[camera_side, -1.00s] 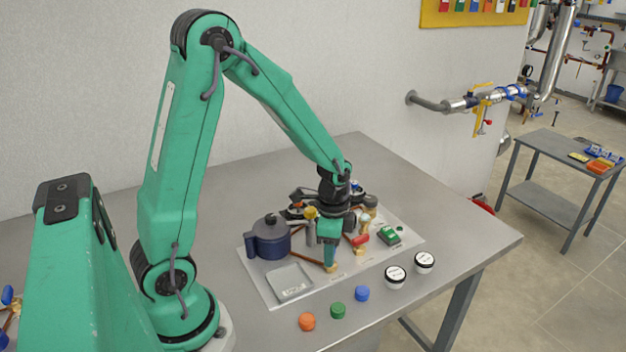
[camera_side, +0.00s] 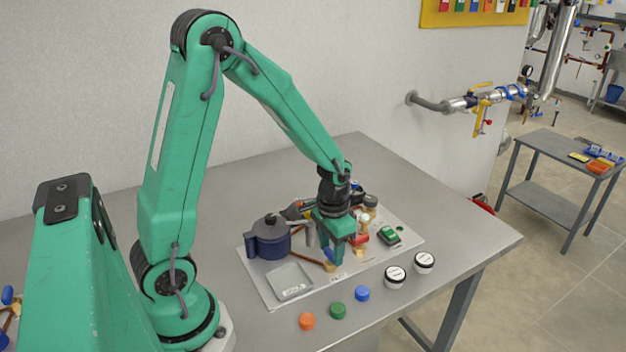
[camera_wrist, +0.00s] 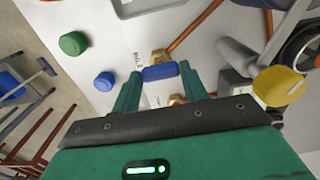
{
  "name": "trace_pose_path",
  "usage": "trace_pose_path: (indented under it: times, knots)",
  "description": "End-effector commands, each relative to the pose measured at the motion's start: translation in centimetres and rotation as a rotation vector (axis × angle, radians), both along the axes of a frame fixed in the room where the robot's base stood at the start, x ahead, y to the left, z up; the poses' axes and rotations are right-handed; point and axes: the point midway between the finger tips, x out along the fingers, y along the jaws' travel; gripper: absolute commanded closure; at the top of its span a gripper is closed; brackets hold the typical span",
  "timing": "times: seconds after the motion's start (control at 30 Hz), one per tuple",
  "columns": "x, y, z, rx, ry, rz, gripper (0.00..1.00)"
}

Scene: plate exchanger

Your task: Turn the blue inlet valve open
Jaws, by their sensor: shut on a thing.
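The blue inlet valve handle (camera_wrist: 160,72) sits on a brass valve body in the wrist view, between the two green fingers of my gripper (camera_wrist: 160,76). The fingers are shut on the handle's two ends. The handle lies roughly crosswise in that view. In the side view my gripper (camera_side: 331,249) is low over the panel (camera_side: 262,278), fingers pointing down, and hides the blue handle. A copper pipe runs up from the valve in the wrist view.
A dark blue pot (camera_side: 270,240) stands left of my gripper, and a red handle (camera_side: 360,240) is close on its right. Orange (camera_side: 307,321), green (camera_side: 338,309) and blue (camera_side: 362,293) caps and two white gauges (camera_side: 395,275) lie in front. The table's right part is clear.

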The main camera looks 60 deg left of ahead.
Motion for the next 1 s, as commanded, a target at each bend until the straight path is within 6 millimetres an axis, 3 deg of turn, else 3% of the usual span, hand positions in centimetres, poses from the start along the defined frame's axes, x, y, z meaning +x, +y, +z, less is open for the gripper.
trace_pose_path:
  times: [0.43,0.47,0.57,1.0]
  knots:
    - [-0.01,0.01,0.11,0.000,0.000,0.015,0.79]
    - [-0.01,0.01,0.11,0.000,0.000,0.015,0.53]
    - [0.00,0.00,0.09,0.000,0.000,0.014,0.35]
    - [0.05,0.01,0.41,0.000,-0.002,0.013,0.35]
